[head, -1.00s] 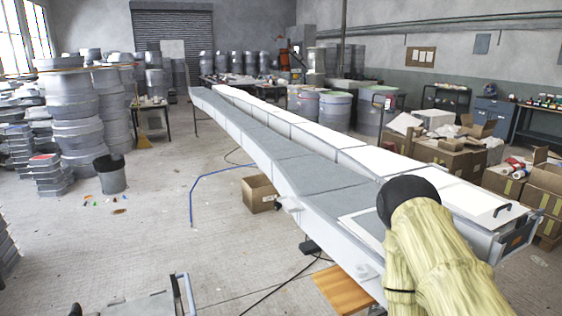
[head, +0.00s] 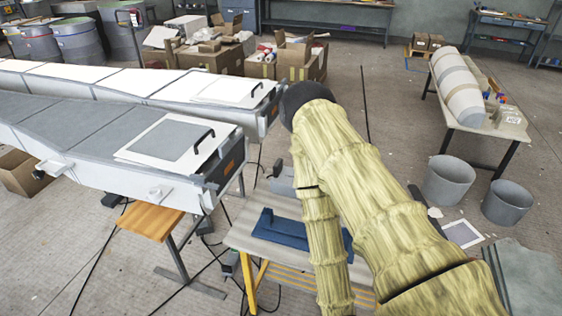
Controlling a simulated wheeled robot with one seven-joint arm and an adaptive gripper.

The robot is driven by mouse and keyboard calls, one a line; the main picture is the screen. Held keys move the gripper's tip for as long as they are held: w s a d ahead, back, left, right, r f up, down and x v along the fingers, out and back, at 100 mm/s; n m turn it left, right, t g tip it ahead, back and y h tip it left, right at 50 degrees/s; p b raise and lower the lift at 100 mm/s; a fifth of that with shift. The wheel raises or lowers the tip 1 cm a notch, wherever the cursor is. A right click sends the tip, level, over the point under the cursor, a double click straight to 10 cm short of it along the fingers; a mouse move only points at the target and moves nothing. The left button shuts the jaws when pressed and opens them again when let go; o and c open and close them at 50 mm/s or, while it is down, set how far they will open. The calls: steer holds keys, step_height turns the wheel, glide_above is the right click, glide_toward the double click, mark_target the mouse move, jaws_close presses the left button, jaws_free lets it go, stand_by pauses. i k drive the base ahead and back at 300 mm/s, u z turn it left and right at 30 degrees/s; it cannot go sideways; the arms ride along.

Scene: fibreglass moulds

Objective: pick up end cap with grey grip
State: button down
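I cannot pick out an end cap with a grey grip for certain. A blue flat piece with a raised bar (head: 281,226) lies on a small table (head: 243,229), partly hidden behind my yellow-sleeved arm. A small grey object (head: 283,182) stands at the back of that table, beside my arm, and its shape is unclear. My forearm runs down past the bottom edge, and my gripper is not in view.
Two long moulds fill the left; the nearer has a panel with a black handle (head: 202,143). A wooden stool (head: 150,220) stands below. Two grey buckets (head: 448,181) (head: 507,203) are at right, near a table with a wrapped form (head: 458,90). Cables cross the floor.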

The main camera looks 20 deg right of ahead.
mark_target(231, 157)
steer(key=u, duration=2.35)
steer(key=i, duration=1.55)
steer(key=z, duration=3.1)
